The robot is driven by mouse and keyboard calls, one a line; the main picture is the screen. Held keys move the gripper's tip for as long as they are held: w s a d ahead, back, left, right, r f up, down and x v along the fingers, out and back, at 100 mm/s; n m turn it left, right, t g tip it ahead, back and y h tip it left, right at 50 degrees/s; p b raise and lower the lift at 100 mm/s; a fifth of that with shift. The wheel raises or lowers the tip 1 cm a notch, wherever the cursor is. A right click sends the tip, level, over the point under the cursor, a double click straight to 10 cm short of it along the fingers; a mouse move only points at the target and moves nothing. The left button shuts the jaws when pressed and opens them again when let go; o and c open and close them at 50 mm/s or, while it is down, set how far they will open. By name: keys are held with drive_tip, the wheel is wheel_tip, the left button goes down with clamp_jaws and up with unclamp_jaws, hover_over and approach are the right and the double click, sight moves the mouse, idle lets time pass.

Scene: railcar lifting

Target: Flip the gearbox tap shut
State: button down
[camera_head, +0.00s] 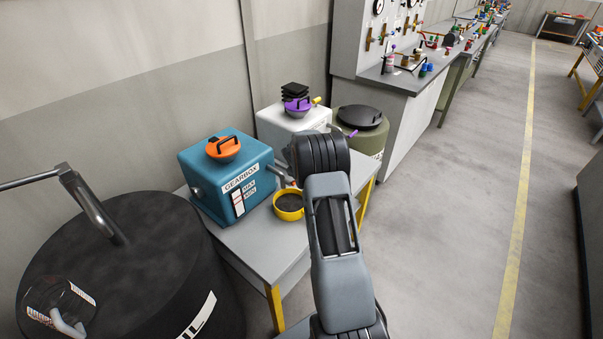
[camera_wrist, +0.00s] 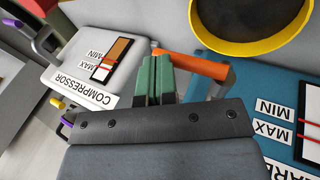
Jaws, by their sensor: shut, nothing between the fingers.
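The gearbox is a teal box (camera_head: 210,178) with an orange lid, a MAX/MIN gauge and a grey tap on its right side. In the wrist view its teal wall (camera_wrist: 275,88) is at the right. The tap's orange lever (camera_wrist: 197,65) lies crosswise, beside the grey spout (camera_wrist: 218,78). My gripper (camera_wrist: 153,72) has green fingers pressed together with nothing between them. The fingertips overlap the lever in the picture; I cannot tell whether they touch it. In the head view my arm hides the gripper and part of the tap.
A yellow bowl (camera_head: 288,206) with dark contents stands on the grey table (camera_head: 258,252) under the tap. The white compressor (camera_head: 280,124) is behind, with a purple lid. A dark drum (camera_head: 150,265) stands at the left. Open floor lies to the right.

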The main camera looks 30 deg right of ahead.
wheel_tip(320, 180, up, 14)
drive_tip(key=s, duration=0.2)
drive_tip(key=shift+s+d+p, duration=0.15)
drive_tip(key=shift+d+p, duration=0.2)
drive_tip(key=shift+d, duration=0.1)
drive_tip(key=shift+f, duration=0.15)
drive_tip(key=s+a+r+m+y, duration=0.2)
drive_tip(key=s+a+r, duration=0.1)
drive_tip(key=s+a, duration=1)
drive_tip(key=s+a+r+m+y, duration=0.2)
drive_tip(key=s+a+r, duration=0.2)
drive_tip(key=s+a, duration=0.9)
drive_tip(key=s, duration=0.2)
drive_tip(key=shift+s+a, duration=0.3)
drive_tip(key=shift+a, duration=0.1)
